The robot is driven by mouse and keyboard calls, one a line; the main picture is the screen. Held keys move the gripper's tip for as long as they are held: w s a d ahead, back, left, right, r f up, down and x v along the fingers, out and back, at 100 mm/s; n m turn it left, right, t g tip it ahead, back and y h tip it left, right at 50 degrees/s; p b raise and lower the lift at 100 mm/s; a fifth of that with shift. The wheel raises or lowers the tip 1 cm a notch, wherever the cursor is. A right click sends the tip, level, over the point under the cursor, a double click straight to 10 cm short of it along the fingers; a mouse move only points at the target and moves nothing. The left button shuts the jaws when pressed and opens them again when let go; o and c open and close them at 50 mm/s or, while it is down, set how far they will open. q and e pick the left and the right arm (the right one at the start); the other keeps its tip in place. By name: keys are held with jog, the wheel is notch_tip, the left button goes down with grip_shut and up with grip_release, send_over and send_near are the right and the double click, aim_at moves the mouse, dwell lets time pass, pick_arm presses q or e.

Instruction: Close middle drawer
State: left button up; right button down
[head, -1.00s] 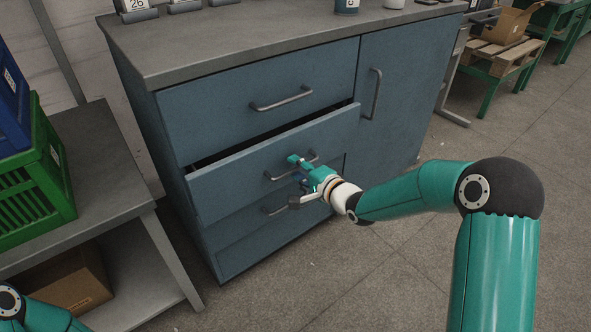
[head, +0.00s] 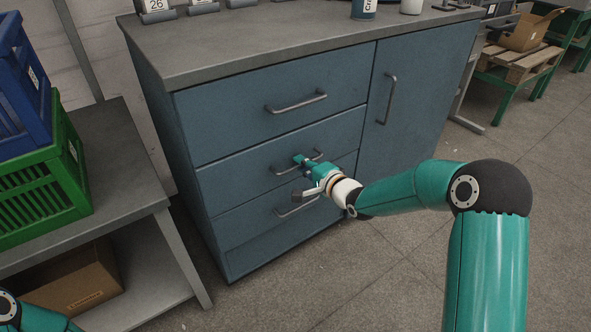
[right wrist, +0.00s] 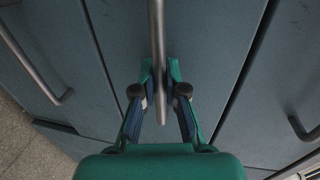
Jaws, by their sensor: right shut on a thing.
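The blue-grey middle drawer (head: 232,180) sits level with the fronts above and below it, with only a thin seam showing around it. Its grey bar handle (head: 283,170) runs across the drawer front. My right gripper (head: 304,163) is shut on that handle near its middle. In the right wrist view the two fingers (right wrist: 160,90) lie on either side of the handle bar (right wrist: 157,45). My left gripper is outside the pictures.
The top drawer (head: 265,115) and bottom drawer (head: 255,229) are flush with the cabinet. A cupboard door (head: 425,100) is on the right. A side table (head: 130,205) with a green crate (head: 70,165) stands at left. The floor in front is clear.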

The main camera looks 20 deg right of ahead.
jog(key=shift+w, duration=0.25)
jog(key=shift+a, duration=0.1)
jog(key=c, duration=1.3)
grip_release()
jog(key=shift+w+f, duration=0.2)
jog(key=shift+o, duration=0.5)
jog(key=shift+s+r, duration=0.1)
jog(key=v, duration=1.2)
